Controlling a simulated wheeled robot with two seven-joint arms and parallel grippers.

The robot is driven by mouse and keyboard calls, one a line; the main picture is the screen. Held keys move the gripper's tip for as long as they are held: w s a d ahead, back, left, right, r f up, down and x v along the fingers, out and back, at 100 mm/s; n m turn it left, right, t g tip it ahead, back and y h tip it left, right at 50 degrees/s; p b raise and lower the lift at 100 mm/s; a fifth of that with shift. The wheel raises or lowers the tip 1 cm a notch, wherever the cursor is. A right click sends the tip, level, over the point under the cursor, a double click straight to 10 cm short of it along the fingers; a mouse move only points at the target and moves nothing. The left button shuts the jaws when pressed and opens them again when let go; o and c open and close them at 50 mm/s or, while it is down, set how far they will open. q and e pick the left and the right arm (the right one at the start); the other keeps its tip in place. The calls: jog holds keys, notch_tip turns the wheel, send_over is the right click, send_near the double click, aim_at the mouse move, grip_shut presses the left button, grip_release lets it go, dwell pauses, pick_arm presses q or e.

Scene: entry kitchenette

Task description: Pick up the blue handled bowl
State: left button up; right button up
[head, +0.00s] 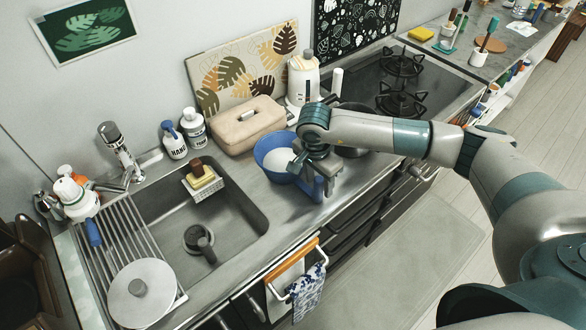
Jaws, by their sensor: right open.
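The blue handled bowl (270,150) stands on the counter right of the sink, with a pale inside. Its blue handle (318,188) sticks out on the near right side, under my gripper. My right gripper (312,180) is open and points down over the bowl's right side at the handle. I cannot tell whether its fingers touch the handle. My wrist and gripper hide part of the bowl's right rim. My left gripper is not in view.
A beige box (248,126) and a white kettle (303,80) stand behind the bowl. A dark pot (356,112) is partly hidden behind my right arm, near the stove (400,85). The sink (215,220) lies left. A towel (306,290) hangs on the counter front.

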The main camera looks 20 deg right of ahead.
dwell(0.3)
grip_shut()
jog(key=shift+r, duration=0.1)
jog(key=shift+w, duration=0.1)
